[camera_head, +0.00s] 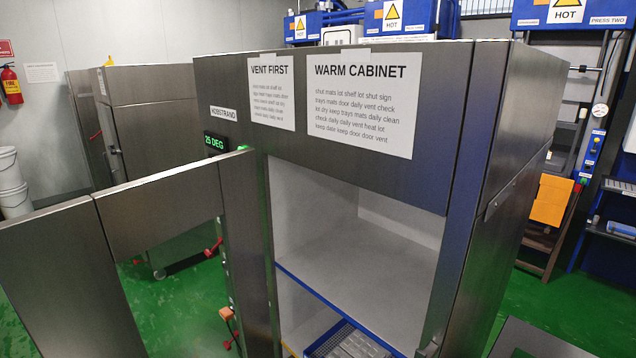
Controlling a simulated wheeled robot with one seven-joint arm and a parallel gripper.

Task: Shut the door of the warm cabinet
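The warm cabinet (425,178) is a tall brushed-metal box in the centre, with "WARM CABINET" and "VENT FIRST" signs on its upper front. Its door (165,208) stands wide open, swung out from the left side of the opening toward the lower left. The door is a metal frame, and the green floor shows through its middle. Its lower part and any handle are out of view or cannot be made out. My gripper is not in view.
Another metal cabinet (160,115) stands behind at the left. A fire extinguisher (11,84) and white buckets (12,185) are at the far left. Blue units (570,14) and an orange bin (551,200) are at the right. Green floor (175,305) shows beyond the door.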

